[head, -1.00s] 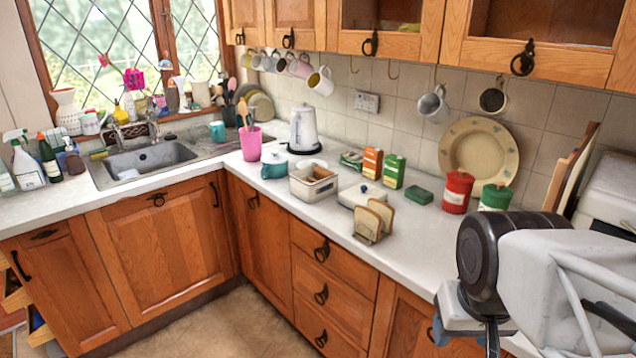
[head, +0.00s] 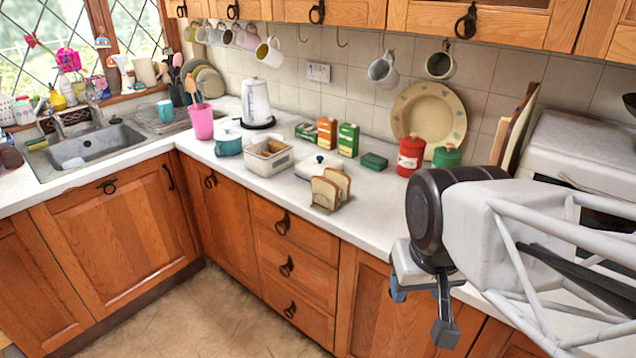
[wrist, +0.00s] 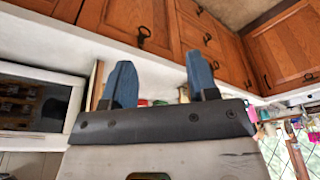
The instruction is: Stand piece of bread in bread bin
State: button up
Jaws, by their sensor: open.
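Two slices of bread (head: 331,187) stand upright in a small rack near the front edge of the worktop. The bread bin appears to be the cream open-topped box (head: 268,157) to their left, with something brown inside that I cannot make out. A pale lid (head: 318,168) with a blue knob lies on the worktop behind the bread. My gripper (head: 420,313) hangs to the right of the bread, in front of the worktop edge, apart from everything. In the wrist view its two blue fingers (wrist: 160,80) are spread with nothing between them.
Tins and packets (head: 348,140) stand behind the bread, with red and green canisters (head: 411,155) to the right. A blue-green pot (head: 228,140), pink utensil holder (head: 201,121) and kettle (head: 256,102) are left of the box.

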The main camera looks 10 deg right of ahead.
jog(key=shift+c, duration=1)
jog(key=w+a+r+n, duration=0.1)
jog(key=w+r+n, duration=0.25)
jog(key=w, duration=1.05)
jog(key=n+g, duration=0.3)
jog(key=n, duration=0.3)
send_over(326, 180)
jog(key=shift+m, duration=0.25)
jog(key=f, duration=0.6)
jog(key=s+f, duration=0.1)
jog(key=f, duration=0.2)
jog(key=shift+d, duration=0.15)
jog(key=shift+w+f, duration=0.35)
jog(key=shift+w, duration=0.25)
